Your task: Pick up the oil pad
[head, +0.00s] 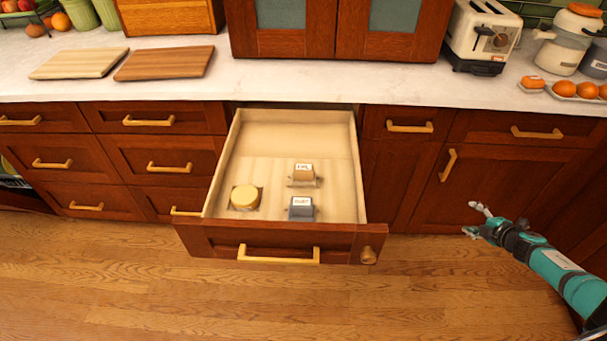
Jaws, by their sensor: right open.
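An open drawer (285,236) holds several small items on its pale wooden bottom. A round yellow pad-like piece (245,197) lies at the left on a thin darker square. A small tan-topped block with a white label (303,173) sits right of centre. A grey block with a white label (301,208) sits nearer the drawer front. The label lettering is too small to read surely, so I cannot tell which item is the oil pad. My right gripper (470,219) is open and empty, right of the drawer and apart from it. My left gripper is out of view.
The counter (400,80) above holds two cutting boards (165,63), a toaster (480,35) and oranges (564,90). The drawer's raised walls and front panel surround the items. Closed cabinets flank it. The wooden floor (400,300) in front is clear.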

